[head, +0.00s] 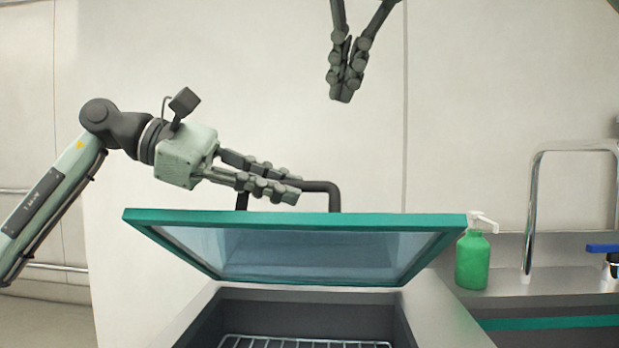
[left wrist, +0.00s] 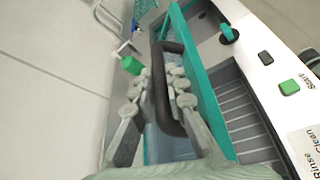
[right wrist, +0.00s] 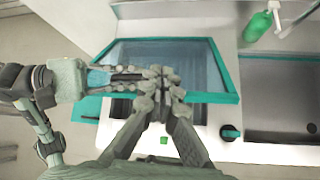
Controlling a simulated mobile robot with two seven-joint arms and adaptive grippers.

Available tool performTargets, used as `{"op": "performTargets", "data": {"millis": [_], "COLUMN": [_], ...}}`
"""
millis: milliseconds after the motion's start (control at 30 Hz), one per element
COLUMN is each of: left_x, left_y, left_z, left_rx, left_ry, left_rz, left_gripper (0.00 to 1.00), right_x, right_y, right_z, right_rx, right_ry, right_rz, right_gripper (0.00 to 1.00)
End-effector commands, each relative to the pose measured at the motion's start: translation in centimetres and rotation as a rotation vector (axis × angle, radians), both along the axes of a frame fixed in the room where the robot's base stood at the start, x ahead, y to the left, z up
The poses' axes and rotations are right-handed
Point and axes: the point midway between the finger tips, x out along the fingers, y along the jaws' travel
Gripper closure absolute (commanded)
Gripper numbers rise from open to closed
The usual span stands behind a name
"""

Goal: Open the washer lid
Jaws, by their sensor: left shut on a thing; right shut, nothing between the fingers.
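The washer lid (head: 300,219) has a teal frame and a clear pane. In the head view it is tilted up, and the dark washer opening (head: 250,300) shows below its edge. Its dark bar handle (head: 334,190) stands on the lid. My left gripper (head: 292,190) is shut on the handle, with its fingers on both sides of the bar, as the left wrist view also shows (left wrist: 160,92). My right gripper (head: 343,93) is shut and empty, above and apart from the lid. The lid also shows beyond it in the right wrist view (right wrist: 222,75).
A wire rack (head: 300,343) lies inside the washer. A green pump bottle (head: 472,262) stands to the right of the lid, by a tall faucet (head: 532,200) and a sink. The front panel has a dark knob (right wrist: 230,132) and a green button (left wrist: 289,87).

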Motion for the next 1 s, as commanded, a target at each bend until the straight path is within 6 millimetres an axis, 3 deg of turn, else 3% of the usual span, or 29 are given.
{"op": "performTargets", "data": {"millis": [33,133,333,533,900,1000], "left_x": [0.2,0.1,0.1,0.1,0.1,0.1], "left_y": [0.1,0.1,0.1,0.1,0.1,0.1], "left_z": [-0.1,-0.1,-0.1,-0.1,-0.1,-0.1], "left_rx": [0.001,0.001,0.001,0.001,0.001,0.001], "left_ry": [0.002,0.002,0.002,0.001,0.001,0.002], "left_rz": [0.005,0.005,0.005,0.004,0.004,0.004], "left_gripper": [1.00,1.00,1.00,1.00,1.00,1.00], "right_x": [-2.0,-5.1,-7.7,-6.5,-2.1,-0.5], "right_y": [1.5,3.1,4.0,4.1,4.0,4.0], "right_z": [-0.9,-2.8,-4.9,-7.1,-13.3,-12.3], "right_rx": [-0.069,-0.177,-0.278,-0.285,-0.283,-0.278], "right_ry": [0.032,0.101,0.173,0.185,0.182,0.179], "right_rz": [0.031,0.071,0.095,0.101,0.098,0.094], "right_gripper": [1.00,1.00,1.00,1.00,1.00,1.00]}}
